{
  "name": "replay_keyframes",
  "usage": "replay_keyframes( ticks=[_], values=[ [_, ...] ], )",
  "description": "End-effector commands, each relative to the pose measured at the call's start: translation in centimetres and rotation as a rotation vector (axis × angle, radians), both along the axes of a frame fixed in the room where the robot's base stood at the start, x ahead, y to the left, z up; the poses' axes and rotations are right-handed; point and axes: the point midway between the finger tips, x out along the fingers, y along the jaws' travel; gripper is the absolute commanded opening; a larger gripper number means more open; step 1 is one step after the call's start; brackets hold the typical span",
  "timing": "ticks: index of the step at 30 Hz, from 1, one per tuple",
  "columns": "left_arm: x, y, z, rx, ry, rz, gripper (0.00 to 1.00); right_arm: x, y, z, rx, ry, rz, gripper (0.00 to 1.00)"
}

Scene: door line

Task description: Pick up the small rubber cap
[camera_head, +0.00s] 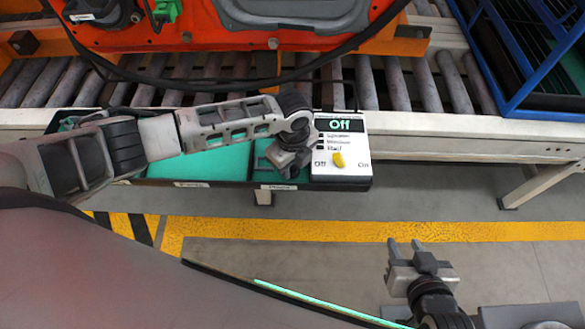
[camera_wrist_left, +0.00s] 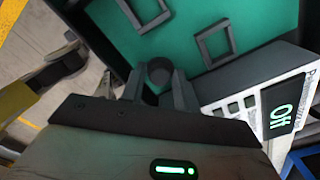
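The small rubber cap (camera_wrist_left: 160,71) is a dark, round, hollow piece in the left wrist view. It is in the green-floored compartment (camera_wrist_left: 222,80) of a black tray. My left gripper (camera_wrist_left: 158,86) points down at it, fingers apart on either side of the cap; I cannot tell whether they touch it. In the head view my left gripper (camera_head: 287,168) is over the tray's right compartment, and the cap is hidden there. My right gripper (camera_head: 405,246) is open and empty above the floor at lower right.
Two dark square frames (camera_wrist_left: 213,46) lie in the same compartment. A white panel (camera_head: 340,150) with an "Off" display and yellow knob stands right of it. Behind are a roller conveyor (camera_head: 425,90), an orange carrier with a red door (camera_head: 250,38) and a blue rack (camera_head: 520,98).

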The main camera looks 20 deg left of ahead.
Motion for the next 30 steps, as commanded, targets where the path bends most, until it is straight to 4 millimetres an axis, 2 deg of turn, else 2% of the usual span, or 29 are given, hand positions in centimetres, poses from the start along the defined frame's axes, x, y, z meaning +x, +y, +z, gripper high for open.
replay_keyframes(
  ticks=[1, 2, 3, 11, 16, 20, 29, 30],
  values=[
    [0.0, 0.0, 0.0, 0.0, 0.001, 0.0, 0.09, 0.0, 0.0, 0.0, 0.0, 0.001, 0.0, 0.36],
    [0.0, 0.0, 0.0, 0.0, 0.001, 0.0, 0.01, 0.0, 0.0, 0.0, 0.0, 0.001, 0.0, 0.36],
    [0.0, 0.0, 0.0, 0.0, 0.001, 0.0, 0.0, 0.0, 0.0, 0.0, 0.0, 0.001, 0.0, 0.36],
    [0.0, 0.0, 0.1, 0.0, 0.001, 0.0, 0.0, 0.0, 0.0, 0.0, 0.0, 0.002, 0.0, 0.36],
    [0.0, 0.0, 1.2, -0.001, 0.0, 0.0, 0.0, 0.0, 0.0, 0.2, 0.0, 0.002, 0.0, 0.36],
    [0.0, 0.0, 3.4, -0.002, -0.001, -0.002, 0.0, 0.0, 0.0, 0.5, -0.001, 0.0, -0.001, 0.36],
    [-3.4, -4.2, 9.6, -0.005, -0.002, -0.005, 0.0, -0.1, -0.2, 0.4, -0.003, 0.0, -0.003, 0.36],
    [-4.3, -5.2, 9.7, -0.005, 0.001, -0.007, 0.0, -0.1, -0.2, 0.1, -0.004, 0.002, -0.002, 0.36]
  ],
)
